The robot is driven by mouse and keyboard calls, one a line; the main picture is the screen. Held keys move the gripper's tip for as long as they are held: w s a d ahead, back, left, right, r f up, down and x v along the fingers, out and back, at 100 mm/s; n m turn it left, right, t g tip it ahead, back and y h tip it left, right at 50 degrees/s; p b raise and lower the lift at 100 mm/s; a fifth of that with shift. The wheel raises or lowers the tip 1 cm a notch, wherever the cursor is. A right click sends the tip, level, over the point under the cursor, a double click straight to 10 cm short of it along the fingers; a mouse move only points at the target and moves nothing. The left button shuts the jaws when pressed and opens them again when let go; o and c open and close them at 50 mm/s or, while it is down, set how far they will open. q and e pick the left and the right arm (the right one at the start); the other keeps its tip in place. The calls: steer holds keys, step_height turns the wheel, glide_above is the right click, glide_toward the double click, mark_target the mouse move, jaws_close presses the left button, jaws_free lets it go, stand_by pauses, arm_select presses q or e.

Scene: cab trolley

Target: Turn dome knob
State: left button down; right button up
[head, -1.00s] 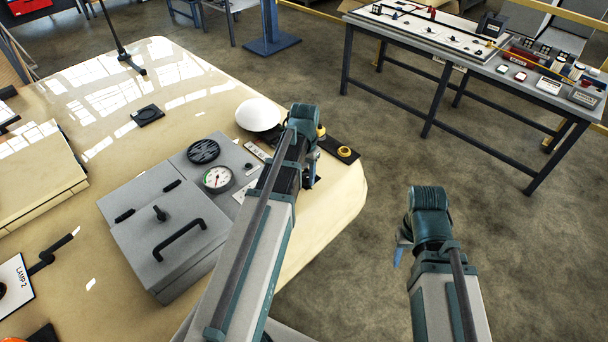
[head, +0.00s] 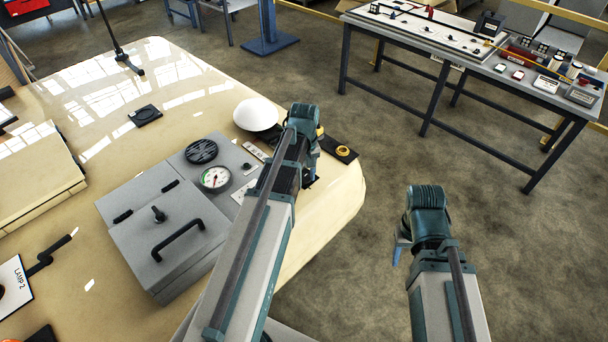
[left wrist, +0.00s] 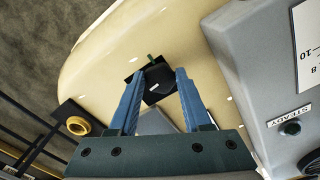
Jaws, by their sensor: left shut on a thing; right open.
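A black knob (left wrist: 158,82) with a pale mark on its top and a small green mark beside it sits on a dark plate on the cream panel. My left gripper (left wrist: 154,78) is shut on this knob, with one blue finger on each side of it. In the head view my left gripper (head: 311,172) points down near the panel's right edge, and its own wrist hides the knob. My right gripper (head: 397,250) is over the floor, right of the panel, clear of everything; its fingers are mostly hidden behind the wrist.
A white dome (head: 256,114) stands just left of my left wrist. A grey box with a gauge (head: 215,178) and a handled lid (head: 170,235) lies further left. A yellow ring (head: 343,152) on a black plate is close on the right. A worktable (head: 440,75) stands behind.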

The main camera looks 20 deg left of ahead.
mark_target(305, 178)
arm_select(q)
steer(key=shift+n, duration=0.4)
stand_by(0.3)
steer(key=shift+c, duration=1.7)
jaws_free()
steer(key=shift+r, duration=0.15)
step_height(305, 178, up, 14)
steer(key=p, duration=1.3)
steer(key=shift+f+p, duration=0.25)
steer(key=shift+p, duration=0.15)
